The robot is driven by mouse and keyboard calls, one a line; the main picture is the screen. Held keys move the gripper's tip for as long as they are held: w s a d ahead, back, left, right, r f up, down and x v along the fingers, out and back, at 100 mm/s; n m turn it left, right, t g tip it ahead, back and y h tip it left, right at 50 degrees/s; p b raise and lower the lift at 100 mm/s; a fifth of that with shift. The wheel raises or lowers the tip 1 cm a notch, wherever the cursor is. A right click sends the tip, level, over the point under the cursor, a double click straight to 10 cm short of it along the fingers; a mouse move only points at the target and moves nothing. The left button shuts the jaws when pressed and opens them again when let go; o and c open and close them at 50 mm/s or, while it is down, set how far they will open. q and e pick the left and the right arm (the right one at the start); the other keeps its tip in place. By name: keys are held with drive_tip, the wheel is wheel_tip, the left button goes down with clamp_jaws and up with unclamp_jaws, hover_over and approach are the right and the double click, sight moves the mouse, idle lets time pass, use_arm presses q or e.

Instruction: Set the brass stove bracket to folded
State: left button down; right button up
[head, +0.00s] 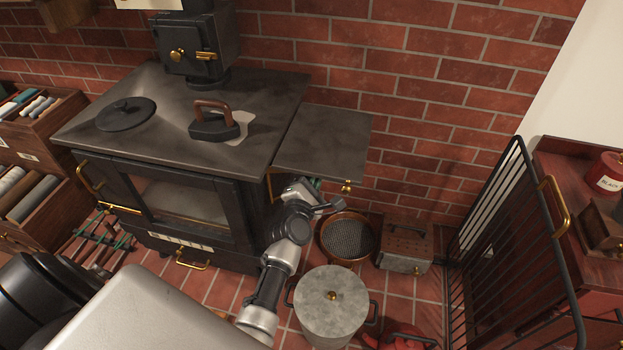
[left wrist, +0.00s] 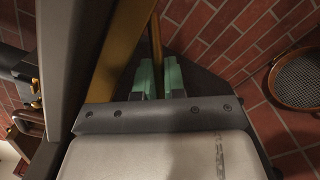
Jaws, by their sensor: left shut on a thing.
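The black stove (head: 190,165) stands against the brick wall. Its dark side shelf (head: 325,145) sticks out level at the right of the stove top. Part of the brass bracket (head: 269,187) shows under the shelf by the stove's side; the rest is hidden by the shelf and my arm. In the left wrist view the brass bracket (left wrist: 122,45) is a wide slanting bar with a thinner bar beside it. My left gripper (head: 317,184) is under the shelf. Its green fingers (left wrist: 159,77) are shut on the thinner brass bar. My right gripper is not in view.
A flat iron (head: 215,125) stands on the stove top. A round sieve (head: 348,238), a metal box (head: 404,250) and a lidded pot (head: 331,303) stand on the floor close to my arm. A black barred guard (head: 500,245) stands at the right.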

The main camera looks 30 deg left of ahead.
use_arm(q)
drive_tip(key=c, duration=1.5)
unclamp_jaws()
drive_tip(key=shift+s, duration=0.15)
drive_tip(key=p+v, duration=0.1)
drive_tip(key=v, duration=0.9)
drive_tip(key=shift+s+d+p, duration=0.1)
drive_tip(key=shift+s+p, duration=0.15)
drive_tip(key=shift+p, duration=0.05)
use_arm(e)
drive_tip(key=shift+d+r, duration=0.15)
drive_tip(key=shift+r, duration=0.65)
